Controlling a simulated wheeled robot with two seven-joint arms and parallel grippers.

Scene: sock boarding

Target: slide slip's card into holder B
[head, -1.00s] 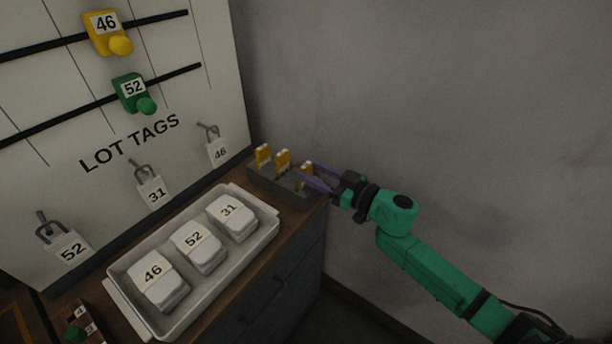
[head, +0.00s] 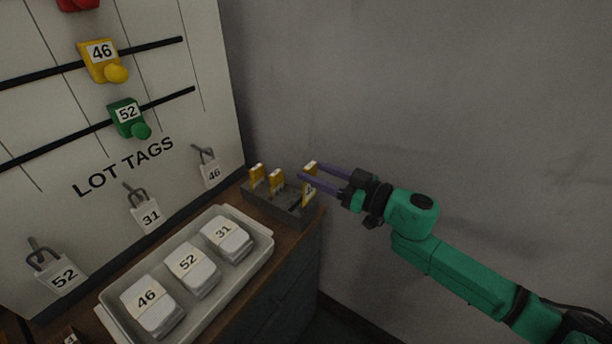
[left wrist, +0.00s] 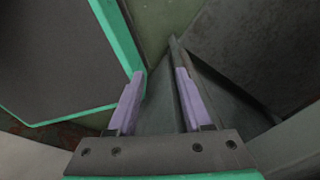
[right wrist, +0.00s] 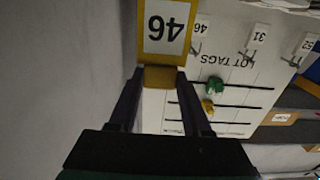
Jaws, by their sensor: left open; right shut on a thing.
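A yellow card (head: 309,172) is held by my right gripper (head: 312,172) just above the right end of the dark card rack (head: 268,206). In the right wrist view the held card (right wrist: 165,30) has a white label reading 46, upside down in the picture, and sits between the fingertips (right wrist: 160,77). My left gripper (left wrist: 158,85) is open and empty in the left wrist view. I see no holder marked B, and no slip I can read.
A pale tray (head: 262,258) on the wooden cabinet top (head: 288,243) holds stacks labelled 46, 52 and 31. The LOT TAGS board (head: 85,140) behind has hooks with tags 52, 31 and 46, and coloured blocks on rails. The grey wall to the right is bare.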

